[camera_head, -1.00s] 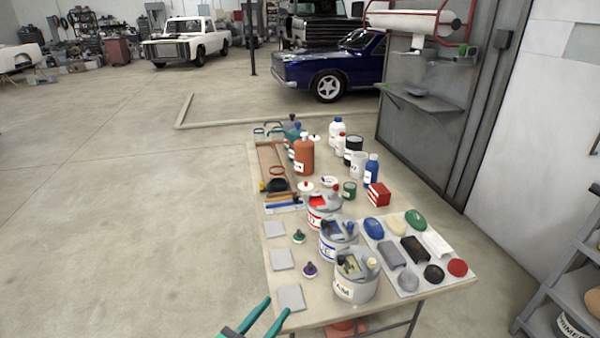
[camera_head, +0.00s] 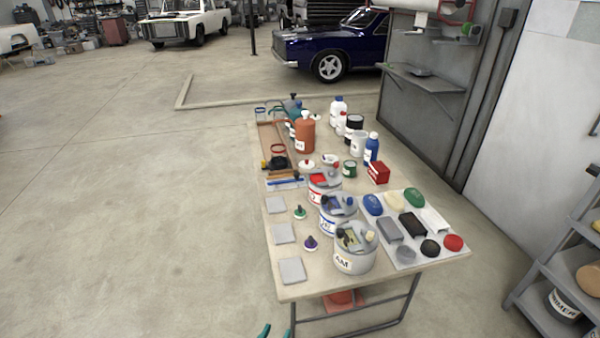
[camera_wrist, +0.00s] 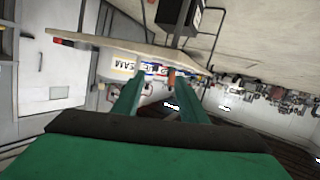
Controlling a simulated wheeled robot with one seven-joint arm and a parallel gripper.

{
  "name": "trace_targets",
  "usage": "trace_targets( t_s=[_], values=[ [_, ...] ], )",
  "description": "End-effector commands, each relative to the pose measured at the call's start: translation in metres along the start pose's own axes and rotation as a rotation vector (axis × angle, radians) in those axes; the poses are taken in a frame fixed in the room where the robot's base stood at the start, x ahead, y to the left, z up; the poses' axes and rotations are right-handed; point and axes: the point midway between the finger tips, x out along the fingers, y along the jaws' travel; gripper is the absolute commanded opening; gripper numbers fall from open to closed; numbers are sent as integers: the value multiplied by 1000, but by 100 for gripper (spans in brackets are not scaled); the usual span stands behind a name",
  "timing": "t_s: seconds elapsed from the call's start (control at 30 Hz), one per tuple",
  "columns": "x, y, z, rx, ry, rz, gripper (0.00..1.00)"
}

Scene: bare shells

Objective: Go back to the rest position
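My gripper (camera_head: 264,331) shows only as green fingertips at the bottom edge of the head view, left of the table's near end and apart from it. In the wrist view my gripper (camera_wrist: 155,92) has its two green fingers spread with a gap between them and nothing held. The work table (camera_head: 315,291) stands ahead with cans, bottles and pads on it. In the wrist view the table (camera_wrist: 110,43) appears tilted, beyond the fingers.
Three paint cans (camera_head: 354,261) stand near the table's front. A white tray (camera_head: 403,263) of blocks and pads lies at the right. A grey shelf (camera_head: 548,290) stands at far right. The floor (camera_head: 130,240) left of the table is clear.

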Motion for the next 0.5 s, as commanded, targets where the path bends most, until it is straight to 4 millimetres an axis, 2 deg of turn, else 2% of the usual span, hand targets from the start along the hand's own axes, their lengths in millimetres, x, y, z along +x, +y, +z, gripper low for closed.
trace_targets(
  t_s=[0.03,0.2,0.33,0.5],
  values=[
    [-12,6,19,-11,-31,-32,39],
    [-54,16,60,-31,-92,-156,39],
    [-90,27,80,-33,-113,-235,39],
    [-137,48,90,-21,-111,-307,39]
  ],
)
